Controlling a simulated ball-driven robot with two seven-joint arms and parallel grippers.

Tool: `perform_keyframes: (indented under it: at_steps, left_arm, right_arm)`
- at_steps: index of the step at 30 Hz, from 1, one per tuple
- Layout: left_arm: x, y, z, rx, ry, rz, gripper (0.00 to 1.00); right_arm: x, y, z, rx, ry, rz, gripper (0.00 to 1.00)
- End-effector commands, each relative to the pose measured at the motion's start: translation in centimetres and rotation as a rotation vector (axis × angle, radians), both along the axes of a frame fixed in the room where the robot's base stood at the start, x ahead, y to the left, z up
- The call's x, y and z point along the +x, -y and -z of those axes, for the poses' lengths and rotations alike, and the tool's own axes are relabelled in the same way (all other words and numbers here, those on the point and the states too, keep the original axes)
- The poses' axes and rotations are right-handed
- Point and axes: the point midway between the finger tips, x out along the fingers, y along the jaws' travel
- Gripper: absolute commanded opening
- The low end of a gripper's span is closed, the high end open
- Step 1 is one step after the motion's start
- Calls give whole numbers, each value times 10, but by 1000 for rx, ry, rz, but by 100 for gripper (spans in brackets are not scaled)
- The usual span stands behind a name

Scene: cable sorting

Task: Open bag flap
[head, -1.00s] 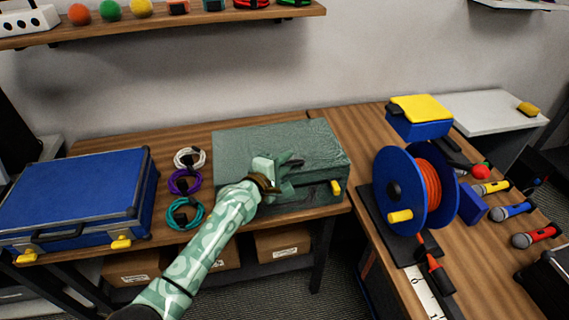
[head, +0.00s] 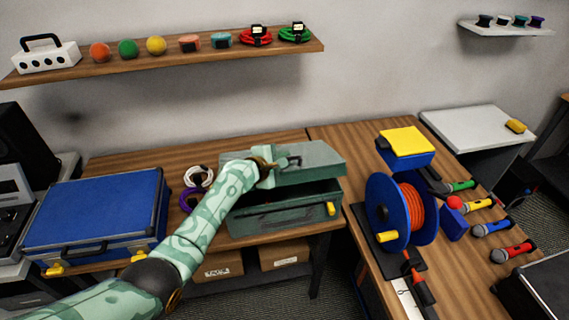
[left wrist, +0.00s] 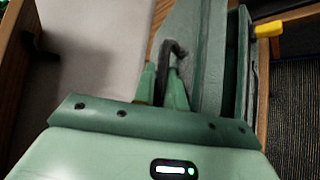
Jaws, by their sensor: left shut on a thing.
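The green bag (head: 275,213) is a boxy case on the wooden table, with a yellow latch (head: 330,209) at its front right. Its flap (head: 315,160) is tilted up, with a dark gap between flap and body. My left gripper (head: 283,165) is at the flap's front edge, shut on its dark handle (head: 295,161). In the left wrist view the fingers (left wrist: 163,84) close around the dark handle (left wrist: 174,52), and the yellow latch (left wrist: 269,29) shows at upper right. The bag's inside is mostly hidden. My right gripper is not in view.
A blue case (head: 95,215) lies left of the bag, with white (head: 199,177) and purple cable coils between, partly behind my left arm. A shelf (head: 180,60) hangs above.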

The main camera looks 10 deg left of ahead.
Motion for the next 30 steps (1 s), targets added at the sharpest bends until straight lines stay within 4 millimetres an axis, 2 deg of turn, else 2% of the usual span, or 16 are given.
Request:
perform_keyframes:
  at_steps: [1,12,29,30]
  left_arm:
    - [5,-1,-12,-5,-9,0,0]
    - [33,-10,-39,-4,-4,0,0]
    - [38,-12,-44,-2,-4,-1,0]
    - [38,-12,-44,-2,-4,-1,18]
  right_arm:
    - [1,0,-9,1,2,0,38]
    - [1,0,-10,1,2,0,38]
    - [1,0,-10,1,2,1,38]
    - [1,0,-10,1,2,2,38]
